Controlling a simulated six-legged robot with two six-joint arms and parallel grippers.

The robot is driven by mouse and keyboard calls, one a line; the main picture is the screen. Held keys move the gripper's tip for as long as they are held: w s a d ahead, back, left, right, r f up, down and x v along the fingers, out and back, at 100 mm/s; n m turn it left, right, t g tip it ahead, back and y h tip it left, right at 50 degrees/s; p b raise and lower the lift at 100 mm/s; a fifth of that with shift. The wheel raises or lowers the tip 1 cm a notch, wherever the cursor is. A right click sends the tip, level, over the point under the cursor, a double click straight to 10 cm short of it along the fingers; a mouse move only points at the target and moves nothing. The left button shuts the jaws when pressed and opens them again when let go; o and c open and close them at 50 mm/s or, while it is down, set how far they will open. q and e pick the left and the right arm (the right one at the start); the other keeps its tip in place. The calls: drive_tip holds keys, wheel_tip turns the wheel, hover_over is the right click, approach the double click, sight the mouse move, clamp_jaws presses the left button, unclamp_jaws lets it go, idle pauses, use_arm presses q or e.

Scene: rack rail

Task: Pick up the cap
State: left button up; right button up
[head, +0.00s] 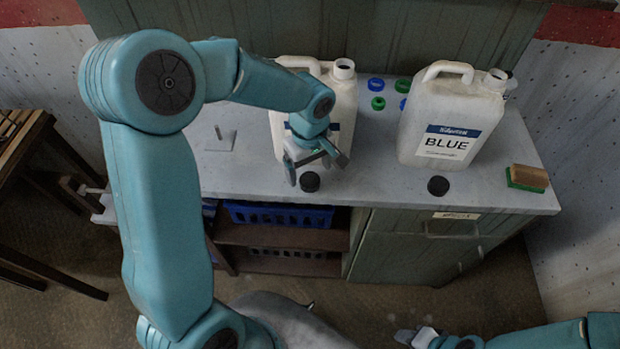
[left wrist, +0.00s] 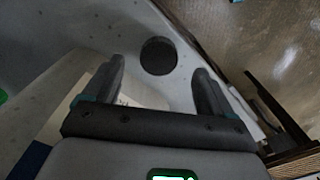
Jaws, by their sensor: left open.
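A round black cap (head: 310,182) lies flat on the grey counter, in front of the left white jug (head: 343,104). A second black cap (head: 438,186) lies in front of the right white jug (head: 455,108), whose label reads BLUE. My left gripper (head: 317,172) is open and empty, close over the first cap. In the left wrist view, a black cap (left wrist: 158,55) shows in the gap ahead of the open left fingers (left wrist: 160,72), apart from both. The left jug's label is mostly hidden by my left arm. My right gripper (head: 416,337) is low at the bottom edge, its jaws unclear.
Several blue and green caps (head: 376,84) lie between the jugs. A green and brown sponge (head: 528,178) is at the right end of the counter (head: 500,200). A small plate with a peg (head: 220,139) stands at the left. A blue crate (head: 280,216) is on the shelf below.

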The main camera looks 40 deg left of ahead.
sight(309, 179)
use_arm(q)
wheel_tip(309, 179, down, 3)
drive_tip(key=shift+a+r, duration=0.1)
drive_tip(key=shift+a, duration=0.05)
drive_tip(key=shift+w+f, duration=0.2)
drive_tip(key=shift+f, duration=0.15)
drive_tip(key=shift+s, duration=0.1)
use_arm(e)
drive_tip(key=shift+r, duration=0.3)
use_arm(q)
drive_tip(key=shift+r, duration=0.1)
drive_tip(key=shift+c, duration=1.2)
drive_tip(key=c, duration=0.9)
drive_tip(key=shift+r, duration=0.1)
